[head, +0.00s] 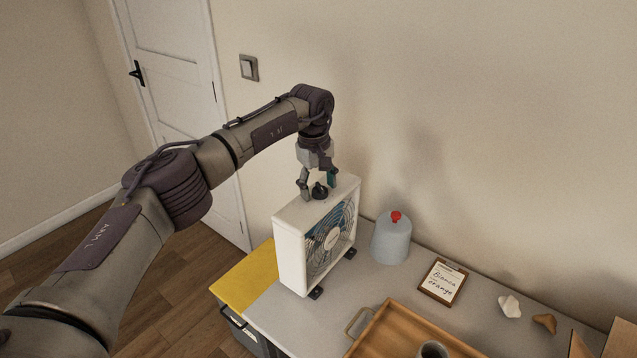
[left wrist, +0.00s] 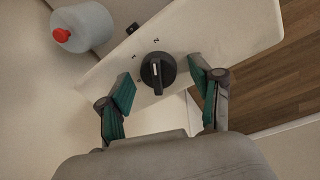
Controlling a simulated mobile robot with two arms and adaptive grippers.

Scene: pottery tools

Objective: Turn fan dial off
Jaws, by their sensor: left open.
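A white box fan (head: 296,245) stands upright on the grey table, its blue-bladed grille facing right in the head view. A black dial (head: 319,190) sits on the fan's top. In the left wrist view the dial (left wrist: 157,72) shows a light pointer line, with small marks on the white top beside it. My left gripper (head: 318,190) points down over the dial. In the left wrist view my left gripper (left wrist: 160,85) is open, one teal-padded finger on each side of the dial, with gaps between. My right gripper is not in view.
A grey-blue jug with a red cap (head: 391,240) stands right of the fan. A yellow surface (head: 248,277) is at the table's left end.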

